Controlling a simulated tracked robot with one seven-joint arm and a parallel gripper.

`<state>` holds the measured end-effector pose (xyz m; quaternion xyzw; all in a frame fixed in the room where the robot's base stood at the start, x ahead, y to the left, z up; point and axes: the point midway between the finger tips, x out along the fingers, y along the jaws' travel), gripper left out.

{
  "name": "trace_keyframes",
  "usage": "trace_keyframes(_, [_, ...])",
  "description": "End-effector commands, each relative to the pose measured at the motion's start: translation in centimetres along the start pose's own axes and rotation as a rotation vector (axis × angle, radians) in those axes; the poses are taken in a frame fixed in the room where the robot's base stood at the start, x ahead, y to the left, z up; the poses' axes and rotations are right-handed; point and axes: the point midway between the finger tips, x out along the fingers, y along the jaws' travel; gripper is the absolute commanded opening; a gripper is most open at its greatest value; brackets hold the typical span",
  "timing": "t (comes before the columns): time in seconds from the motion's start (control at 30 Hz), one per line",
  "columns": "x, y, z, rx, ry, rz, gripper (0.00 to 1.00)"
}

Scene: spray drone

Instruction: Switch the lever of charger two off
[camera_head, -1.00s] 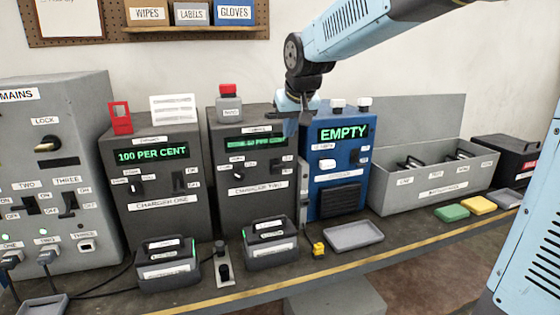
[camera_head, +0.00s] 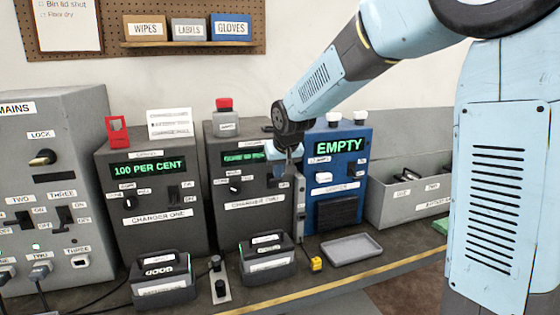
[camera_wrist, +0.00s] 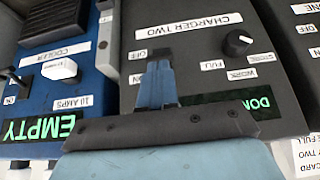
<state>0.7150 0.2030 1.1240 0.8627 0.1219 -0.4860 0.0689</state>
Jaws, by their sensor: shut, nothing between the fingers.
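Charger two (camera_head: 226,226) is the dark grey box in the middle of the head view, with a green display, a knob and a name label. It also fills the middle of the wrist view (camera_wrist: 195,60), upside down. My gripper (camera_head: 282,178) is shut at the right part of its front. In the wrist view the shut fingertips (camera_wrist: 159,64) lie beside the OFF and ON labels, at the lever's place. A dark piece (camera_wrist: 160,53) shows at the tips. I cannot tell whether it is the lever or its slot, nor the lever's position.
Charger one (camera_head: 150,232) stands left of charger two, and the blue cooler (camera_head: 355,178) with an EMPTY display stands close on its right. Battery packs (camera_head: 268,268) and a grey tray (camera_head: 352,249) lie in front. The mains cabinet (camera_head: 50,165) is far left.

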Motion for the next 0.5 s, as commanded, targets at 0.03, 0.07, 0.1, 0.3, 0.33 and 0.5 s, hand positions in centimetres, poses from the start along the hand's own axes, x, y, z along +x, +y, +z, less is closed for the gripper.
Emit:
trace_keyframes(0.03, [0.7,0.0,0.1,0.0,-0.003,0.0,0.0])
trace_keyframes(0.07, [0.9,0.0,0.1,0.001,-0.002,0.0,0.0])
trace_keyframes(0.1, [1.2,0.0,0.0,0.001,-0.001,0.0,0.0])
trace_keyframes(0.3, [2.1,0.0,0.0,0.001,-0.001,0.0,0.0])
trace_keyframes(0.33, [2.1,0.0,0.0,0.001,-0.001,0.0,0.0])
trace_keyframes(0.5, [2.1,0.0,0.0,0.001,0.0,0.0,0.0])
